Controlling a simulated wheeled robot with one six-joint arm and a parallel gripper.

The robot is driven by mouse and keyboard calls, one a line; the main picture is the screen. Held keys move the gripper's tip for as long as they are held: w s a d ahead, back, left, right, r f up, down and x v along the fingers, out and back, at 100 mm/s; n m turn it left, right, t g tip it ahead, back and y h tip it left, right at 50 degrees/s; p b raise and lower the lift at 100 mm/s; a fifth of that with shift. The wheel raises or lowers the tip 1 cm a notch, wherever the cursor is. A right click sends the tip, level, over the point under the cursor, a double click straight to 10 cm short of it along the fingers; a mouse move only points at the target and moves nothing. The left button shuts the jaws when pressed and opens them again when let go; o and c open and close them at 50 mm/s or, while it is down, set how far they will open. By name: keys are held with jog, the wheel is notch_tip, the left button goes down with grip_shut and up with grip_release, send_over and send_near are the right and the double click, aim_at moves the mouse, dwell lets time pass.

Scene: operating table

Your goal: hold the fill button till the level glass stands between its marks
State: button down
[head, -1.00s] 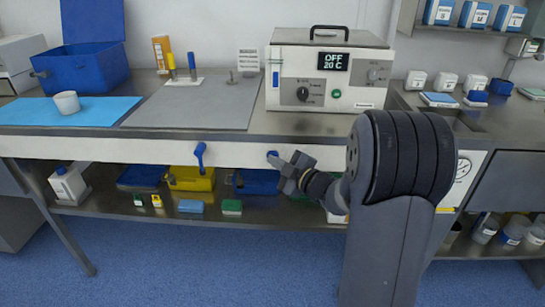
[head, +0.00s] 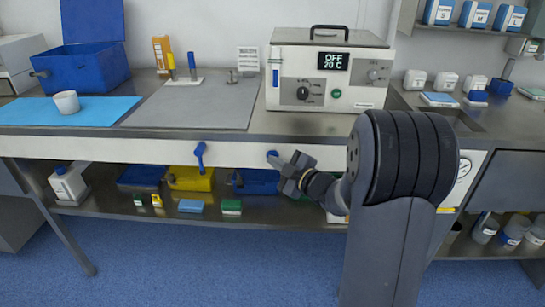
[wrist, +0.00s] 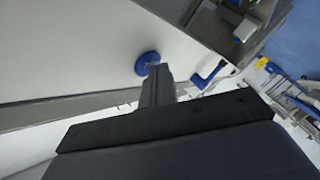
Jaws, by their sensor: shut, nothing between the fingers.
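The round blue button (head: 272,154), which I take as the fill button, sits on the white front rail of the table. It also shows in the wrist view (wrist: 147,62). My gripper (head: 281,161) is shut and empty, with its tip right at the button; in the wrist view the closed fingers (wrist: 158,72) overlap its lower right edge. I cannot tell whether the button is pressed in. The level glass (head: 276,77) is a narrow upright strip at the left of the white bath's front, with blue in it. Its marks are too small to read.
The white bath (head: 300,118) reads "OFF 20 C" and has a dark dial and a green button. A blue lever (head: 200,155) sticks out of the rail to the left. Bins stand on the shelf below. The grey mat (head: 190,112) is mostly bare.

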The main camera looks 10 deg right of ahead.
jog(key=shift+s+a, duration=0.2)
jog(key=shift+s, duration=0.45)
jog(key=s, duration=0.1)
jog(key=s+a+b, duration=0.1)
jog(key=s, duration=0.2)
jog(key=shift+s+a, duration=0.25)
jog(key=shift+s, duration=0.15)
jog(key=shift+s+a, duration=0.3)
jog(key=shift+s, duration=0.6)
jog(key=shift+s+a, duration=0.3)
jog(key=shift+s, duration=0.6)
